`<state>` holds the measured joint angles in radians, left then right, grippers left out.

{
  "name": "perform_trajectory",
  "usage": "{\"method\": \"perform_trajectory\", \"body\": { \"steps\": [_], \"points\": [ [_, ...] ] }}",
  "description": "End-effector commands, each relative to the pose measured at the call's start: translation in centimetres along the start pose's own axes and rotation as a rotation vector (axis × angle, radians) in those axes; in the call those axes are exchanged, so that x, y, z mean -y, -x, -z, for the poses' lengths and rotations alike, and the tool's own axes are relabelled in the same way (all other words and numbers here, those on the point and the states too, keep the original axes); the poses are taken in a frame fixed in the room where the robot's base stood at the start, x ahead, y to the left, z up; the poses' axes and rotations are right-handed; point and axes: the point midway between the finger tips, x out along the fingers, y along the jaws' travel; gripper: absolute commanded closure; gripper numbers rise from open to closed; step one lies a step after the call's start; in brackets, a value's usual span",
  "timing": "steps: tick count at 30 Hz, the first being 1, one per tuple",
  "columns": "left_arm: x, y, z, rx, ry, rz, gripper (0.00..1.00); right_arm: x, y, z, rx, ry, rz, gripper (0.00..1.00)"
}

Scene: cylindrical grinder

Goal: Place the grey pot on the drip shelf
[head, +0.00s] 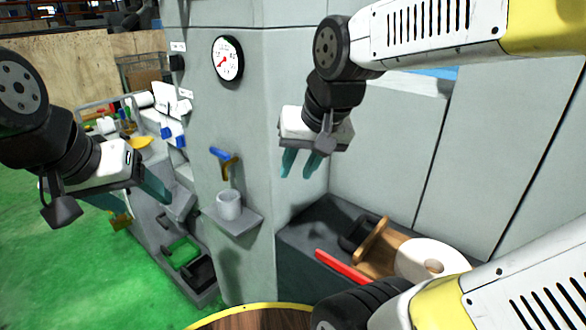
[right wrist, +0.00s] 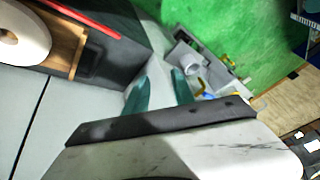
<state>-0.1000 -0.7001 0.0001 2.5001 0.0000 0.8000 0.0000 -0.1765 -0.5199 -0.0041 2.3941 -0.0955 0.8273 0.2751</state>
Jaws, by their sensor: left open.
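The grey pot (head: 229,205) is a small light-grey cup standing upright on the drip shelf (head: 245,224), a flat grey ledge on the machine's front face. My left gripper (head: 146,203) is open and empty, to the left of the pot and apart from it. My right gripper (head: 298,168) is open and empty, higher than the pot and to its right, with its teal fingers pointing down. In the right wrist view, its two fingers (right wrist: 158,92) are apart with nothing between them; the pot (right wrist: 186,60) seems to show beyond them.
A blue-and-brown tap (head: 226,161) sticks out above the pot. A round gauge (head: 228,58) is higher on the machine. A dark trough at the right holds a white wheel (head: 432,262), a wooden piece and a red bar (head: 342,266). A round wooden top (head: 255,319) is in front.

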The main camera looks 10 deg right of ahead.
Motion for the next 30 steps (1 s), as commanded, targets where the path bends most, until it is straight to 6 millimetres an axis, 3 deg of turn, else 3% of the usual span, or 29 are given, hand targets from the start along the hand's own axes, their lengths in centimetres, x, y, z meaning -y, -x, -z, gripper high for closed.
{"method": "perform_trajectory", "body": {
  "steps": [3,8,30],
  "points": [
    [0.0,0.0,0.0,0.0,0.0,0.0,0.35,-0.7,1.3,-2.0,-0.06,0.078,0.03,0.7],
    [0.0,0.0,0.0,0.0,0.0,0.0,0.35,-0.9,1.7,-3.1,-0.091,0.137,0.043,0.7],
    [0.0,0.0,0.0,0.0,0.0,0.0,0.35,-0.9,1.7,-3.1,-0.093,0.144,0.044,0.7]
  ]
}}
